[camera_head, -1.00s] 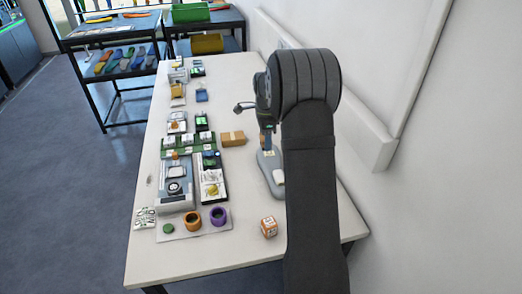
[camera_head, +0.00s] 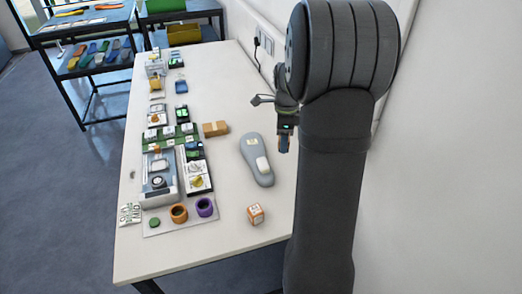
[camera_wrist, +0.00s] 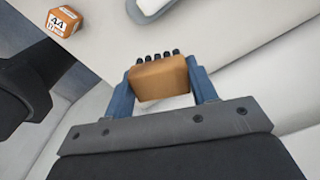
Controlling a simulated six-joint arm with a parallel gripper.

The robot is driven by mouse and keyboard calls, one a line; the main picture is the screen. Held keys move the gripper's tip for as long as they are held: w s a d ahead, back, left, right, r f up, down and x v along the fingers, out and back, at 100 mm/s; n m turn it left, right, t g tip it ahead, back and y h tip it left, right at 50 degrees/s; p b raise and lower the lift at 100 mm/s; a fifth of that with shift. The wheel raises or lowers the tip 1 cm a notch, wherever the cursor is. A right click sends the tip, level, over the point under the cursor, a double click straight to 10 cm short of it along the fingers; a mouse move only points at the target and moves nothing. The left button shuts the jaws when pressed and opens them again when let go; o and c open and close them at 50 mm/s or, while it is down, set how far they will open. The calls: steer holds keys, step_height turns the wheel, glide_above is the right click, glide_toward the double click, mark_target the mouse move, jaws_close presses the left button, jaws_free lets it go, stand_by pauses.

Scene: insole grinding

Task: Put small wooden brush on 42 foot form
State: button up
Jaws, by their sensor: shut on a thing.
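The grey foot form (camera_head: 252,150) lies on the table in the head view with a small white pad on its near part; any size mark is too small to read. Part of it shows at the top edge of the wrist view (camera_wrist: 150,6). My gripper (camera_head: 284,143) hangs to the right of the form, apart from it. In the wrist view it is shut on a small wooden brush (camera_wrist: 160,80), a brown block with a row of dark bristle tufts along its far edge. In the head view the brush is too small to make out clearly.
An orange-and-white marked cube (camera_head: 255,214) stands near the form's near end. A brown block (camera_head: 215,129) lies left of the form. Boxes, tools and two rings (camera_head: 205,207) fill the table's left side. The wall is close on the right.

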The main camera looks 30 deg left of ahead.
glide_above(262, 159)
step_height(262, 159, down, 4)
steer(key=shift+d+f, duration=0.1)
steer(key=shift+f, duration=2.05)
steer(key=shift+f, duration=0.2)
steer(key=o, duration=1)
steer(key=shift+c, duration=0.2)
steer(key=shift+r, duration=0.1)
step_height(262, 159, up, 12)
